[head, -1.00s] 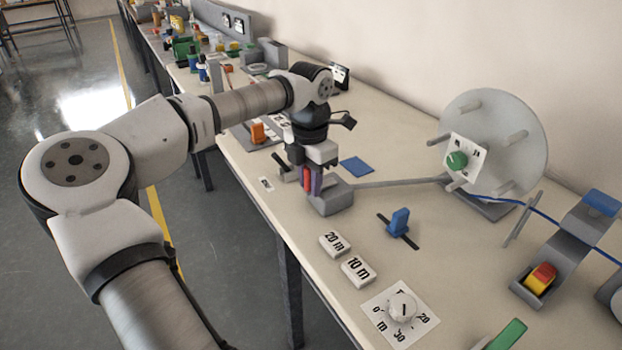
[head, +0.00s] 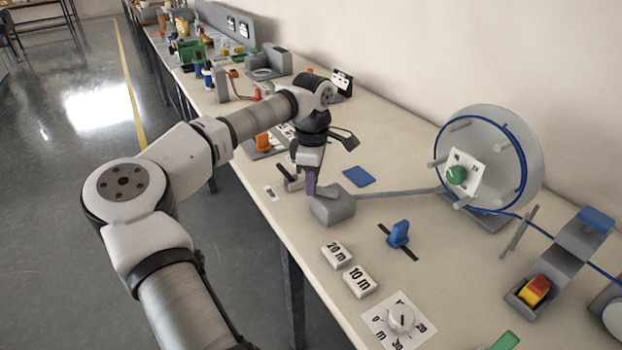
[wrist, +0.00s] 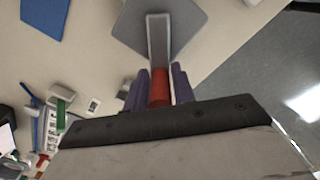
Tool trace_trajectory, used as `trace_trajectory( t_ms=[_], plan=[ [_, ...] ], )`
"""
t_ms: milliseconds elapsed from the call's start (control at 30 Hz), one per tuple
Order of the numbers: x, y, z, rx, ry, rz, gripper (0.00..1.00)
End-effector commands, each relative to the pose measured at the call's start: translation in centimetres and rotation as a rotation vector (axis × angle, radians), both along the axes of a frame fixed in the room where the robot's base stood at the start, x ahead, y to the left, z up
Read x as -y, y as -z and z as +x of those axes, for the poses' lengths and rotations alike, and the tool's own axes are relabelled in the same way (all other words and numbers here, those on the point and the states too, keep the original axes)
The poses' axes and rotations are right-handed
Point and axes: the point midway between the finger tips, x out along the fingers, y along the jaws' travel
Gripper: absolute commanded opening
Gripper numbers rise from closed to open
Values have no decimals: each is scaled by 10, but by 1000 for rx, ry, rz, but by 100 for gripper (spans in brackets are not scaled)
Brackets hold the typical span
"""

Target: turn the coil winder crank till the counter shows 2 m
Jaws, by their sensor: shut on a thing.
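The coil winder has a grey gearbox block (head: 333,209) near the table's front edge, joined by a thin grey shaft (head: 405,191) to a large pale disc (head: 533,158) with several pegs. A blue hose (head: 523,165) lies around the pegs. A dial (head: 401,318) with a white knob and printed numbers lies at the front; its exact reading is too small to tell. My gripper (head: 311,187) is at the block. In the wrist view, its purple fingers (wrist: 160,87) are shut on the red crank handle (wrist: 160,88), below the grey crank arm (wrist: 158,40).
White blocks marked 20 m (head: 336,255) and 10 m (head: 359,282) lie near the front edge. A grey stand with a red and yellow switch (head: 535,291) is at right. A blue pad (head: 358,176) lies behind the block.

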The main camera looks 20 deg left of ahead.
Motion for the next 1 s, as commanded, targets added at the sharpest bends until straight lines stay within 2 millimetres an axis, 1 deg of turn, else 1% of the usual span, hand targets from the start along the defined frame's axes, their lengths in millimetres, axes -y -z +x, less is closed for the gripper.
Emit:
trace_trajectory(
  t_ms=[33,200,500,700,1000],
  plan=[
    [-2,-4,4,9,31,3,3],
    [-1,-3,10,8,160,4,3],
    [0,-3,17,9,305,5,3],
    [1,-3,19,9,345,5,3],
    [2,-3,20,10,353,5,3]
  ],
)
